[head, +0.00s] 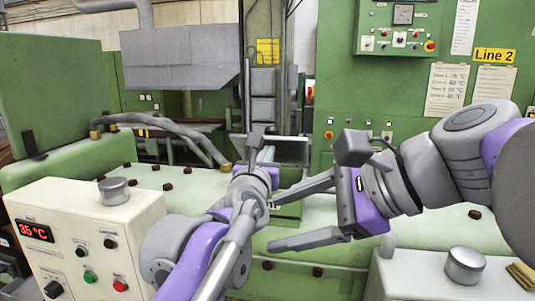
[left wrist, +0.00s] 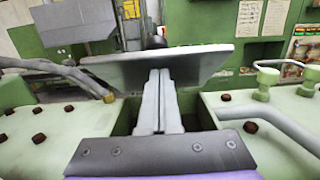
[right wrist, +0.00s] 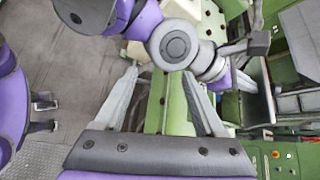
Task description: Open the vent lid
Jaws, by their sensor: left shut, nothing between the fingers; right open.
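The vent lid (left wrist: 110,70) is a flat grey plate in the left wrist view, raised and tilted over a dark opening (left wrist: 126,116) in the pale green machine top. My left gripper (left wrist: 159,73) is shut and empty, its fingertips at the lid's near face; I cannot tell whether they touch. In the head view my left gripper (head: 262,152) is partly hidden by its own arm, and the lid (head: 290,139) shows beside it. My right gripper (head: 270,225) is open and empty, lower and nearer; its spread fingers also show in the right wrist view (right wrist: 160,72).
A cream control box (head: 80,235) with a display stands at the front left. A pale box with a metal knob (head: 465,264) stands at the front right. Grey hoses (head: 165,125) run left of the opening. A grey hood (head: 180,57) hangs above at the back left.

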